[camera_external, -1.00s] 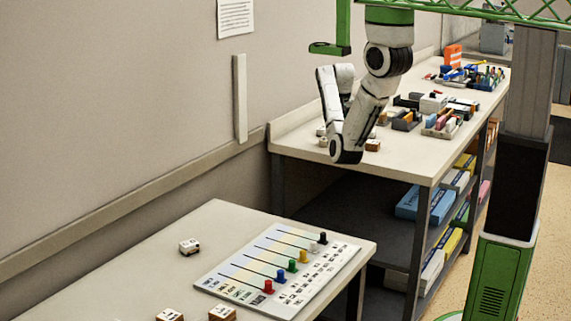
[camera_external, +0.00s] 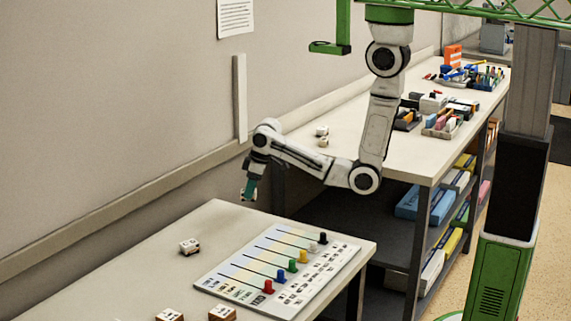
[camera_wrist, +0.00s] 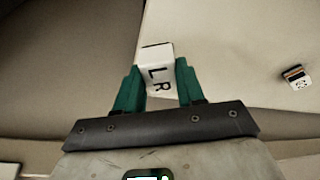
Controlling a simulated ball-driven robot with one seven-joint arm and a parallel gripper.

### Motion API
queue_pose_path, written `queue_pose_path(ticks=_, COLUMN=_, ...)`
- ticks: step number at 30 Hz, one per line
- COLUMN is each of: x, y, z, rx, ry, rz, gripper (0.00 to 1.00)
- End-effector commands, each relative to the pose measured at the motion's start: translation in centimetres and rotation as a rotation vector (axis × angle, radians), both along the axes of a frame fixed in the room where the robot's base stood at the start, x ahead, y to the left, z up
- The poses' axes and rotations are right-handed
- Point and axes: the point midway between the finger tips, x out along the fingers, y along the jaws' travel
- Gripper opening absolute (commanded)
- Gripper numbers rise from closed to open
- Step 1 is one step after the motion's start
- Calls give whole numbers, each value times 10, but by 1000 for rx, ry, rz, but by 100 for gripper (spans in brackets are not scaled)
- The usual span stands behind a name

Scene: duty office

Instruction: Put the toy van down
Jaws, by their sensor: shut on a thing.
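My gripper (camera_external: 247,190) hangs fingers down above the far end of the near table (camera_external: 130,270). Its teal fingers are shut on a small white block (camera_wrist: 158,75) with black letters like "L R", in the wrist view. I cannot tell from its visible face whether it is the toy van. In that view it is off the tabletop (camera_wrist: 230,60), in front of the table's edge. How high it is held is hard to tell.
A small white and dark block (camera_external: 189,246) stands on the near table; it also shows in the wrist view (camera_wrist: 297,77). A slider board (camera_external: 235,290) with coloured knobs lies to its right. Two more blocks sit at the front edge. The far table (camera_external: 345,115) holds trays and small blocks.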

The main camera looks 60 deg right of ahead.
Motion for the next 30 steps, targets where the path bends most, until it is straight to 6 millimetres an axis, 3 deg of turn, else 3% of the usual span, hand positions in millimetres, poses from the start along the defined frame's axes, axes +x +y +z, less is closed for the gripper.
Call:
queue_pose_path(ticks=1, x=-2, y=26, z=10, rx=2, ry=-7, rz=122, gripper=4)
queue_pose_path(ticks=6, x=-17, y=98, z=43, rx=2, ry=-9, rz=555, gripper=4)
queue_pose_path(ticks=12, x=-39, y=151, z=73, rx=0, ry=-5, rz=934, gripper=4)
queue_pose_path(ticks=16, x=-47, y=166, z=82, rx=0, ry=-4, rz=1055, gripper=4)
queue_pose_path(ticks=22, x=-49, y=171, z=84, rx=0, ry=-2, rz=1098, gripper=4)
queue_pose_path(ticks=26, x=-37, y=175, z=74, rx=-1, ry=-3, rz=1096, gripper=4)
queue_pose_path(ticks=30, x=-11, y=183, z=59, rx=0, ry=-4, rz=1093, gripper=4)
